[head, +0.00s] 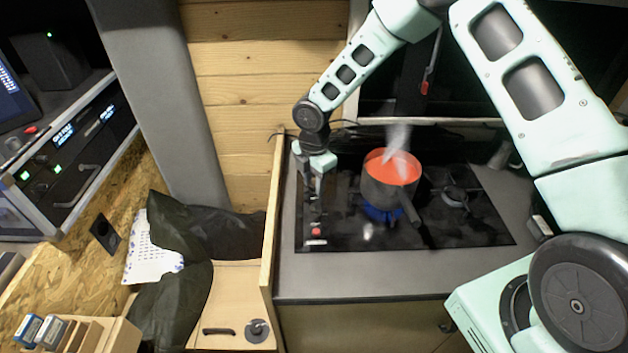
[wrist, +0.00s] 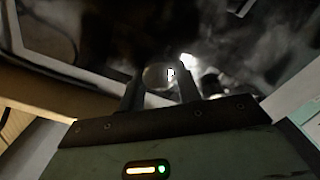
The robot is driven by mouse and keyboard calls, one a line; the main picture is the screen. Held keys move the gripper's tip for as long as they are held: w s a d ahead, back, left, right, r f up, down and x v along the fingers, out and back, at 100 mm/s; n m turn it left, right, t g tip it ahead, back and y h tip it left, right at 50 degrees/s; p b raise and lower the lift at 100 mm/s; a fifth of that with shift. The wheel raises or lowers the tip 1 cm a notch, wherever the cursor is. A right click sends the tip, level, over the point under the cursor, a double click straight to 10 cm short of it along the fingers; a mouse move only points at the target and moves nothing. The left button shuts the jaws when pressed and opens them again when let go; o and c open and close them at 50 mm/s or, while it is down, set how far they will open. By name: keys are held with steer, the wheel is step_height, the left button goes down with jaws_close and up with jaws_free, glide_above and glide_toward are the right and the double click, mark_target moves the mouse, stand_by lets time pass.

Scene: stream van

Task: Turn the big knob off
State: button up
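My gripper (head: 316,200) points down over the cooktop's left strip, left of the pot. In the wrist view a round, pale-faced knob (wrist: 156,76) with a small mark shows between the two fingertips of my gripper (wrist: 160,82). The fingers stand apart, one on each side of it; contact cannot be made out. In the head view my gripper hides the knob.
A second burner (head: 453,194) lies right of the pot. The pot's handle (head: 411,212) points toward the front. A wooden partition (head: 272,215) stands close left of the cooktop. The grey counter's front strip (head: 390,275) is clear.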

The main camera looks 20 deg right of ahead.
mark_target(314, 182)
steer(key=shift+m, duration=0.4)
steer(key=m+b, duration=0.2)
steer(key=m, duration=0.1)
steer(key=shift+w+f+m, duration=0.1)
steer(key=shift+m, duration=0.2)
steer(key=m+b, duration=0.2)
steer(key=m, duration=0.2)
steer(key=shift+m, duration=0.3)
steer(key=m+b, duration=0.2)
steer(key=m, duration=0.2)
steer(key=shift+w+m, duration=0.1)
steer(key=shift+m, duration=0.2)
steer(key=shift+m+b, duration=0.55)
steer(key=shift+m, duration=1.65)
steer(key=o, duration=1)
steer(key=shift+c, duration=0.2)
step_height(314, 182, up, 18)
steer(key=b, duration=0.2)
steer(key=shift+f+b, duration=0.2)
steer(key=shift+b, duration=0.15)
